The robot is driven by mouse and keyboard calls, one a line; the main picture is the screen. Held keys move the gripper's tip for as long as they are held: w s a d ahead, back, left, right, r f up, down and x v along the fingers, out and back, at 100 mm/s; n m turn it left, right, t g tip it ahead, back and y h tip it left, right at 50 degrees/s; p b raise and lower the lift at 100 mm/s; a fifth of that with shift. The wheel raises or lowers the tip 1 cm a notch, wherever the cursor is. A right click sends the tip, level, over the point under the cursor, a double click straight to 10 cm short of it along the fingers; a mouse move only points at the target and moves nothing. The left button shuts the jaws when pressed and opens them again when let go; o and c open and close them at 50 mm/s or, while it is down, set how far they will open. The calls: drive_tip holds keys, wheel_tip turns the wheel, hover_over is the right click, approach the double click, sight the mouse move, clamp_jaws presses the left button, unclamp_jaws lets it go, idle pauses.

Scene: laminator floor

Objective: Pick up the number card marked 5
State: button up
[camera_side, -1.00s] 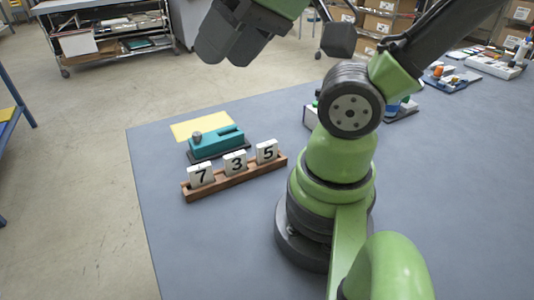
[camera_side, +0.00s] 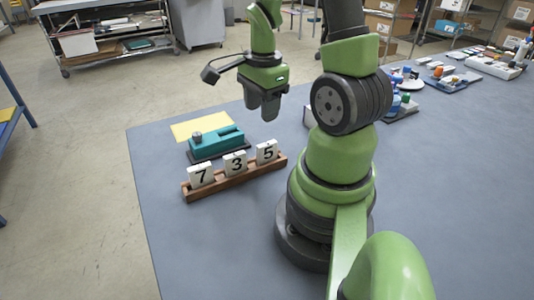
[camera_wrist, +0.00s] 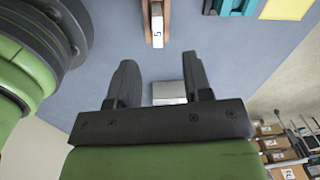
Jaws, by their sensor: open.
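The white number card marked 5 (camera_side: 267,152) stands at the right end of a brown wooden rack (camera_side: 238,178), beside the card marked 3 (camera_side: 235,164) and the card marked 7 (camera_side: 200,176). My gripper (camera_side: 264,114) is above the table, pointing down, above and apart from the 5 card in the side view. In the wrist view, my gripper (camera_wrist: 158,60) has its two fingers apart with nothing held. The 5 card (camera_wrist: 157,32) lies just beyond the fingertips, near the top edge, with the rack (camera_wrist: 147,12) along its sides.
A teal device (camera_side: 215,141) on a dark base sits behind the rack, next to a yellow sheet (camera_side: 202,126). A pale grey block (camera_wrist: 169,92) shows between my fingers in the wrist view. Bottles and trays fill the table's back right. The front left tabletop is clear.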

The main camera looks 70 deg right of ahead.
sight(267, 144)
drive_tip(key=shift+s+d+f+m, duration=0.2)
drive_tip(key=shift+s+f+m, duration=0.15)
drive_tip(key=shift+f+m, duration=0.15)
drive_tip(key=shift+s+d+f+m, duration=0.2)
drive_tip(key=shift+s+f+m, duration=0.1)
drive_tip(key=shift+f+m, duration=0.15)
wheel_tip(267, 144, down, 4)
drive_tip(key=shift+f, duration=0.25)
drive_tip(key=shift+w+d+f, duration=0.1)
drive_tip(key=shift+f, duration=1.3)
drive_tip(key=shift+w+d+f, duration=0.1)
drive_tip(key=shift+f, duration=1.25)
clamp_jaws()
